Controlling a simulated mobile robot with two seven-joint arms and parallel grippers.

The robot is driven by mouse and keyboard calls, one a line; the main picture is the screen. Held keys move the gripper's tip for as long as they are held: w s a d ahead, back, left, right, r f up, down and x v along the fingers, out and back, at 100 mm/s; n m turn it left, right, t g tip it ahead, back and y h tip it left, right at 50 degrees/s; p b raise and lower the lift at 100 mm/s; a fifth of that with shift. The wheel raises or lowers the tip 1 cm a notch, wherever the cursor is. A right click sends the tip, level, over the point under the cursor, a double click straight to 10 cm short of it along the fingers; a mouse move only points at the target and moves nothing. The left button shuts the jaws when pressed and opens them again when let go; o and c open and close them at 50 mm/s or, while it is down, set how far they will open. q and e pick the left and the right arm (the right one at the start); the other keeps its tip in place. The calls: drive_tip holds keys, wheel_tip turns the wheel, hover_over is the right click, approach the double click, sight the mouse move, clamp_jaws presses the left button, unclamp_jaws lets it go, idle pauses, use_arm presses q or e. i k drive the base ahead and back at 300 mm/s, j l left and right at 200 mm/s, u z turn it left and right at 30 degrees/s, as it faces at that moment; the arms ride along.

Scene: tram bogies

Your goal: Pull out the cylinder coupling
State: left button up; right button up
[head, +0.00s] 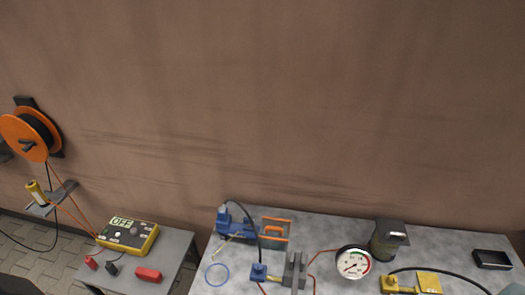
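Neither of my grippers is in view. I cannot tell for certain which part is the cylinder coupling. On the grey bench (330,225), a black hose (250,222) arches from a blue hand pump (236,224) down to a small blue block (261,272). At the lower right, a yellow block (428,282) has a yellow fitting (389,284) on its left, with a second black hose (455,274) curving away to the right. The front parts of these things are cut off by the bottom edge.
A round pressure gauge (353,262), a dark canister (384,245) and a black tray (491,259) are on the bench. A lower table (172,250) at left holds a yellow meter reading OFF (128,234). An orange reel (28,134) hangs on the brown wall (280,100).

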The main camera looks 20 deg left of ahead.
sight(222, 214)
drive_tip(key=u, duration=0.8)
